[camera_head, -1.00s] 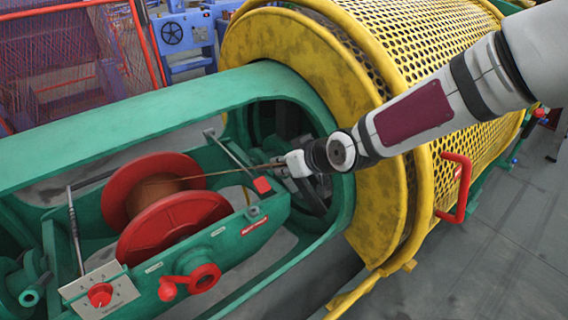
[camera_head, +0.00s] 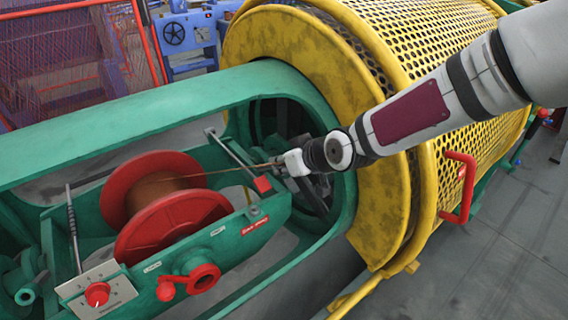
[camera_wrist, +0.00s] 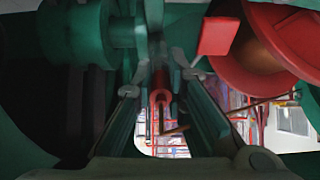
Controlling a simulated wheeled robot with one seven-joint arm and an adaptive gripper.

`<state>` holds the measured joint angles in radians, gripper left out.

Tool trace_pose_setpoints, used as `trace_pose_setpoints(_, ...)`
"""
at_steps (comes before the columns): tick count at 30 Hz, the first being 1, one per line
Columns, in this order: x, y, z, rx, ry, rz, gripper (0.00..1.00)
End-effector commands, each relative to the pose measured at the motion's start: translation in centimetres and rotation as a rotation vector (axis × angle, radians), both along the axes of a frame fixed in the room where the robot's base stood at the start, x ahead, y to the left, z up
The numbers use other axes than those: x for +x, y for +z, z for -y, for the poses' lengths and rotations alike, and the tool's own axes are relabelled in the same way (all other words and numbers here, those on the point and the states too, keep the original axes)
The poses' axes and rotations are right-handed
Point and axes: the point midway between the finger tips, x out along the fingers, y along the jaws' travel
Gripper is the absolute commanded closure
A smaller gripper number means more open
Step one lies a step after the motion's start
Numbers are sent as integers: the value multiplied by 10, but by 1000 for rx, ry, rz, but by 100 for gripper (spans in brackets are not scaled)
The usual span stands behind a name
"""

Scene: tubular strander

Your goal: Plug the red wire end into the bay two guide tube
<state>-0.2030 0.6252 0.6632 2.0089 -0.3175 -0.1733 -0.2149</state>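My gripper (camera_head: 285,164) is at the right end of the green cradle, by the opening inside the yellow drum. In the wrist view its fingers (camera_wrist: 160,72) close around a red sleeve, which looks like the red wire end (camera_wrist: 160,97). The brown wire (camera_wrist: 175,130) leaves the sleeve's near end and bends right. In the head view the wire (camera_head: 232,169) runs from the red spool (camera_head: 172,228) to my gripper. The finger contact is dark and partly hidden. I cannot make out the bay two guide tube in either view.
The green cradle frame (camera_head: 130,105) surrounds the spool. A red square plate (camera_head: 263,185) stands close beside my gripper and also shows in the wrist view (camera_wrist: 218,36). The yellow perforated drum (camera_head: 420,40) lies beneath my arm. A red handle (camera_head: 467,190) sticks out from it.

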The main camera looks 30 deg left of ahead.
Motion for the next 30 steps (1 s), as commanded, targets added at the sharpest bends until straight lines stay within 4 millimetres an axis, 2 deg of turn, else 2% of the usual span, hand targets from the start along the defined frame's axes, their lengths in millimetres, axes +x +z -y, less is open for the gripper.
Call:
trace_pose_setpoints(1, 0, 0, 0, 0, 0, 0, 74)
trace_pose_setpoints(2, 0, 0, 0, 0, 0, 0, 67)
trace_pose_setpoints(3, 0, 0, 0, 0, 0, 0, 66)
trace_pose_setpoints(14, 0, 3, 3, 0, -1, 0, 66)
trace_pose_setpoints(30, -20, 48, 54, 1, -3, -1, 66)
